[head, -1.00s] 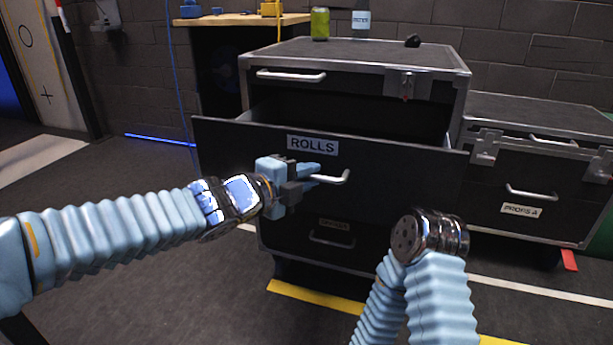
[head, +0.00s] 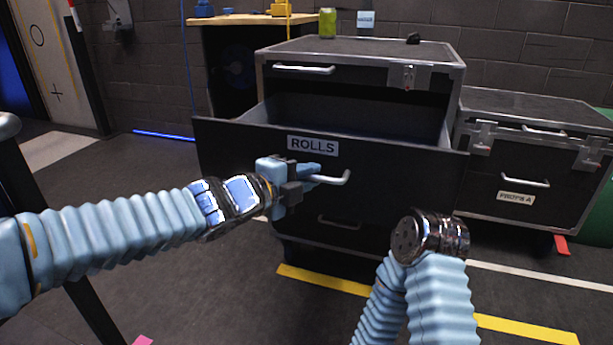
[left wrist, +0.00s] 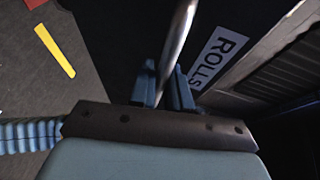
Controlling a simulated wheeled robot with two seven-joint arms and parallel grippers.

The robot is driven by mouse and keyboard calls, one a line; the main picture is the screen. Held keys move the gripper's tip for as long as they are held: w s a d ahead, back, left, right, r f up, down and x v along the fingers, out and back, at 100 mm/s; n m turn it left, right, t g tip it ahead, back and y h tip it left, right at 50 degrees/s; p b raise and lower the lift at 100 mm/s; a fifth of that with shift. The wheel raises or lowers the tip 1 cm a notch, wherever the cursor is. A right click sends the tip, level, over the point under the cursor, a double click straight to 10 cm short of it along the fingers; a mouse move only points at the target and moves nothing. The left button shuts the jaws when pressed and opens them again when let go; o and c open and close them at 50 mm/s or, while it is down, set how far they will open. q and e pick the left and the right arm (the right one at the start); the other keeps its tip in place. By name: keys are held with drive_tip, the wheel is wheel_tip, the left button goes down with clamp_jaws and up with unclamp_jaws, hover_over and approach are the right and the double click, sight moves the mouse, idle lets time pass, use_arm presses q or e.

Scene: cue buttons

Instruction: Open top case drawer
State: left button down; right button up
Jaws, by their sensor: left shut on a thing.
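The black case (head: 360,53) has silver edges and stands ahead of me. Its drawer labelled ROLLS (head: 400,168) is pulled well out, and its dark inside shows behind the front panel. My left gripper (head: 314,175) is shut on the drawer's silver handle (head: 338,180). In the left wrist view the handle (left wrist: 178,40) passes between the two blue fingers (left wrist: 165,88). The right arm's wrist end (head: 430,237) shows in front of the case at lower right; no right gripper fingers are visible.
A lower case labelled PROPS A (head: 540,108) stands at right. A green can (head: 327,23), a white labelled item (head: 365,20) and a small dark object (head: 413,38) sit on the case top. A wooden-topped bench (head: 250,19) is behind left. Floor at left is open.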

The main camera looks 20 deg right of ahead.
use_arm(q)
drive_tip(key=c, duration=1.2)
unclamp_jaws()
drive_tip(key=shift+o, duration=0.2)
drive_tip(key=shift+a, duration=0.1)
drive_tip(key=p+v, duration=0.4)
drive_tip(key=v, duration=0.9)
drive_tip(key=shift+s+a, duration=0.2)
drive_tip(key=shift+a, duration=0.05)
drive_tip(key=shift+r, duration=0.1)
